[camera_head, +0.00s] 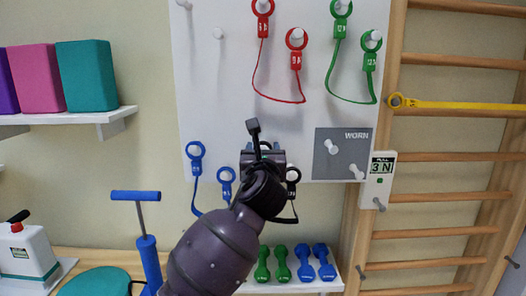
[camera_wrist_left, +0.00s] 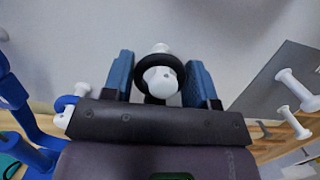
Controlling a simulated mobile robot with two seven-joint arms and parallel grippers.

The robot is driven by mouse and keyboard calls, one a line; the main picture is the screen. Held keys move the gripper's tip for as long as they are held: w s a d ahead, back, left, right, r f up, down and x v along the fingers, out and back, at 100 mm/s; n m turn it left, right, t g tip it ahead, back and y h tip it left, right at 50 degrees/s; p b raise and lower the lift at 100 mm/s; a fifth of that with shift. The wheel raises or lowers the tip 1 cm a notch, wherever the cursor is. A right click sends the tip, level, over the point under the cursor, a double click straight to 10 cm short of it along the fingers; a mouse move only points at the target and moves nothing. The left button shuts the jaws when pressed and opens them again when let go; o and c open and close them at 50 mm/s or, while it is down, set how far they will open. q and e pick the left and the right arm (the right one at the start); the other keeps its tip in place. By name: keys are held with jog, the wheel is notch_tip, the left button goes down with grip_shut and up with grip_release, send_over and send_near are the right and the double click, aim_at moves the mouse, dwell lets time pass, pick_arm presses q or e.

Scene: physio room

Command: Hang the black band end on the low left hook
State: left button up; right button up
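My left gripper (camera_head: 263,150) is up at the white board's lower part, between the blue band and the grey panel. In the left wrist view its two blue fingers (camera_wrist_left: 160,82) stand apart, on either side of a black ring, the black band end (camera_wrist_left: 143,64). A white hook (camera_wrist_left: 161,78) shows through this ring, its round head in front. Whether the fingers touch the ring is hard to tell. The other black band end (camera_head: 292,174) hangs on a hook just right of my gripper, its cord looping below. My right gripper is out of view.
The blue band (camera_head: 195,150) hangs close on the left. The grey WORN panel (camera_head: 330,170) with bare pegs is on the right. Red (camera_head: 296,40) and green (camera_head: 341,8) bands hang above. Dumbbells (camera_head: 282,262) stand below; wall bars (camera_head: 450,155) are at right.

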pick_arm(q)
jog(key=c, duration=0.7)
grip_shut()
jog(key=shift+r, duration=0.5)
jog(key=shift+s, duration=0.1)
jog(key=shift+s, duration=2.15)
jog(key=shift+s, duration=0.15)
jog(key=shift+s, duration=1.4)
